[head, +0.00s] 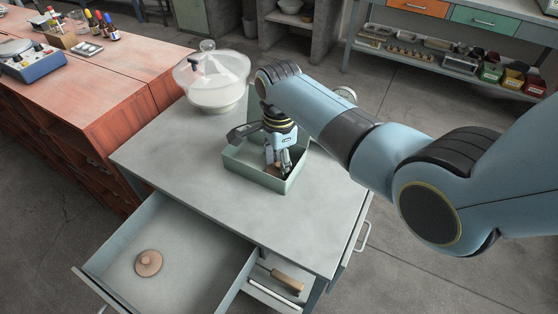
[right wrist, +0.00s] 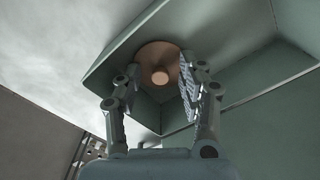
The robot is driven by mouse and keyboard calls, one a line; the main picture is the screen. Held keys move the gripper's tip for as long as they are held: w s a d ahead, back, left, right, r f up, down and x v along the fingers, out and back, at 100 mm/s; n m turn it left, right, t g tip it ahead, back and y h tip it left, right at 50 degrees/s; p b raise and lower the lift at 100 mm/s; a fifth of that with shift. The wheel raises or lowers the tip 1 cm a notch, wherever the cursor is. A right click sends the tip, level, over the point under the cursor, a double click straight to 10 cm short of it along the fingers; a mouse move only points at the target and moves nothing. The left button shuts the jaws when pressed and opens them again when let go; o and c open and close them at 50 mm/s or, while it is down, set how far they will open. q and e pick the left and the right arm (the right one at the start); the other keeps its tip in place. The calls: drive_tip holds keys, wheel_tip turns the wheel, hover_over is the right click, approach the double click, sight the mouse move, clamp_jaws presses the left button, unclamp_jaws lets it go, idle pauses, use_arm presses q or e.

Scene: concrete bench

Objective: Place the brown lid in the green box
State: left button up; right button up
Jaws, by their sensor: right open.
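The green box (head: 246,174) stands open on the grey bench top; its walls also show in the right wrist view (right wrist: 118,62). A round brown lid with a knob (right wrist: 160,55) lies inside the box, near a corner. My right gripper (head: 281,168) reaches down into the box. In the right wrist view its two fingers (right wrist: 158,78) stand apart on either side of the lid's knob, with a gap around it. In the head view the gripper mostly hides this lid. A second round brown lid (head: 148,263) with a knob lies in the open drawer. My left gripper is out of view.
The grey bench top (head: 190,165) is clear in front of the box. A glass-domed vessel (head: 213,80) stands at its back left corner. The open drawer (head: 200,275) juts out at the front. A wooden-handled tool (head: 285,277) lies in a lower compartment.

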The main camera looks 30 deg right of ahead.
wheel_tip(320, 180, up, 12)
drive_tip(key=p, duration=0.1)
drive_tip(key=shift+r, duration=0.15)
idle(0.3)
idle(0.4)
